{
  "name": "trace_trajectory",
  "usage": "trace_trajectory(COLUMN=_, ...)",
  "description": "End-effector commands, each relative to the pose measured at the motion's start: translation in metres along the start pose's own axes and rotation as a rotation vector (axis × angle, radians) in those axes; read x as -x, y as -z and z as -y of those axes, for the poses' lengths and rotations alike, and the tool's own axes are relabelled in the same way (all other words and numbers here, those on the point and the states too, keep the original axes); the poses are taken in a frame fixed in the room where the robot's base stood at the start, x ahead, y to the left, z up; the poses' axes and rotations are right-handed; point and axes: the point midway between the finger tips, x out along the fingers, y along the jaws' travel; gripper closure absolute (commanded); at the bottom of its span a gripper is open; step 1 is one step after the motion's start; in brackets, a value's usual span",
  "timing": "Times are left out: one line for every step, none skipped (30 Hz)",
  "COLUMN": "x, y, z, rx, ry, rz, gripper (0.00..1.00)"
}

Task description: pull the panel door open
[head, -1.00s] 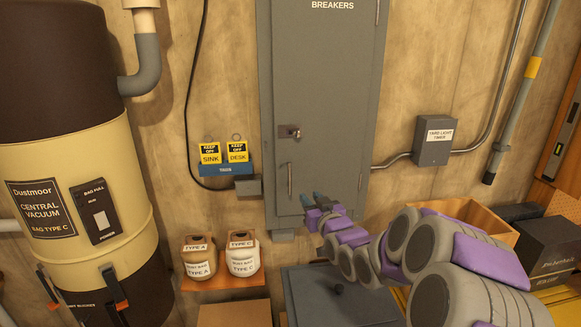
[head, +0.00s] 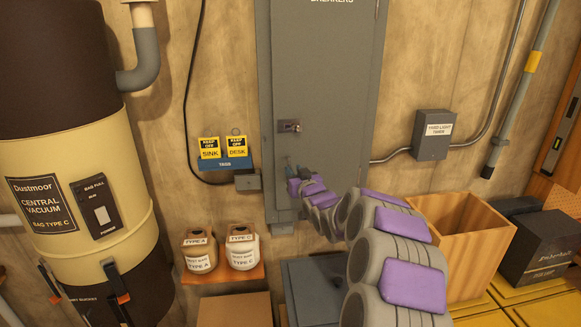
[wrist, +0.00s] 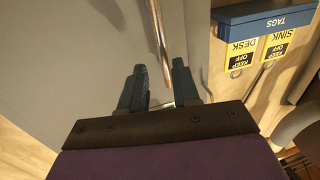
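The grey panel door (head: 325,90), marked BREAKERS at its top, is closed against its frame in the head view. A latch (head: 289,126) sits on its left side. My gripper (head: 292,168) is at the door's lower left, below the latch, and hides most of the door's handle in the head view. In the wrist view the handle (wrist: 161,32) is a thin metal bar, its end between or just beyond my fingertips (wrist: 160,72). The two fingers stand apart with a gap between them. I cannot tell whether either touches the bar.
A blue TAGS holder (head: 227,164) with yellow tags hangs left of the door. Two bag jars (head: 242,250) stand on a low shelf. A grey box (head: 310,290) is below the door. A wooden bin (head: 465,245) and a timer box (head: 433,135) are at right.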

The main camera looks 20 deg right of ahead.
Motion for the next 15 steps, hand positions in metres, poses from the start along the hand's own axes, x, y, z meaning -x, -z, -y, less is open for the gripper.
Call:
trace_trajectory(x=-0.008, y=0.001, z=0.002, rx=0.003, ry=0.001, rz=-0.001, gripper=0.69)
trace_trajectory(x=-0.012, y=0.001, z=0.002, rx=0.004, ry=0.0, rz=-0.001, gripper=0.69)
trace_trajectory(x=-0.017, y=0.0, z=0.003, rx=0.003, ry=0.001, rz=0.0, gripper=0.69)
trace_trajectory(x=-0.02, y=-0.001, z=0.003, rx=0.003, ry=0.001, rz=0.001, gripper=0.69)
trace_trajectory(x=-0.023, y=-0.001, z=0.003, rx=0.003, ry=0.001, rz=0.001, gripper=0.69)
trace_trajectory(x=-0.027, y=0.0, z=0.002, rx=0.003, ry=0.001, rz=0.0, gripper=0.69)
trace_trajectory(x=-0.029, y=0.001, z=0.001, rx=0.002, ry=0.001, rz=-0.002, gripper=0.69)
trace_trajectory(x=-0.032, y=0.002, z=0.001, rx=0.002, ry=0.0, rz=-0.003, gripper=0.69)
trace_trajectory(x=-0.034, y=0.002, z=-0.001, rx=0.002, ry=0.0, rz=-0.004, gripper=0.69)
trace_trajectory(x=-0.036, y=0.002, z=-0.001, rx=0.001, ry=0.0, rz=-0.004, gripper=0.69)
trace_trajectory(x=-0.037, y=0.001, z=-0.001, rx=0.0, ry=0.0, rz=-0.003, gripper=0.69)
trace_trajectory(x=-0.039, y=0.001, z=-0.001, rx=0.0, ry=0.0, rz=-0.002, gripper=0.69)
trace_trajectory(x=-0.04, y=0.0, z=-0.001, rx=0.0, ry=0.0, rz=-0.002, gripper=0.69)
trace_trajectory(x=-0.041, y=0.0, z=-0.001, rx=0.0, ry=0.001, rz=-0.001, gripper=0.69)
trace_trajectory(x=-0.042, y=0.0, z=-0.001, rx=0.0, ry=0.001, rz=0.0, gripper=0.69)
